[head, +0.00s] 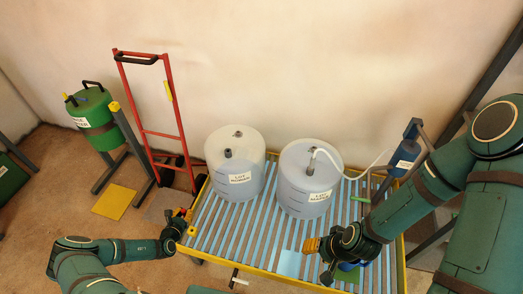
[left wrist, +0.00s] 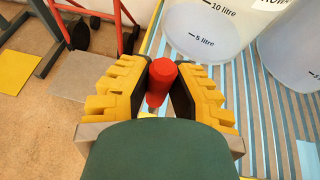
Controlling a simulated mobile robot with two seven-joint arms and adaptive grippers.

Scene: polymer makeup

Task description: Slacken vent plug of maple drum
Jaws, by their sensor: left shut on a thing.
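Two translucent drums stand side by side on a slatted platform; their labels are too small to read surely, so I cannot tell which is maple. The left drum (head: 222,180) has a dark fitting (head: 228,153) and a small plug (head: 238,134) on top. The right drum (head: 300,205) has a white hose at its top fitting. My left gripper (head: 184,214) is low beside the platform's left edge, apart from the drums. In the left wrist view it is shut on a red plug-like piece (left wrist: 162,76). My right gripper (head: 318,248) is in front of the right drum; its jaw state is unclear.
The platform (head: 225,237) has a yellow rim and blue-grey slats. A red hand truck (head: 147,132) stands behind left, near a green drum (head: 95,118) on a stand. A grey-blue bottle (head: 405,152) is at right. A light blue sheet (head: 289,263) lies in front.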

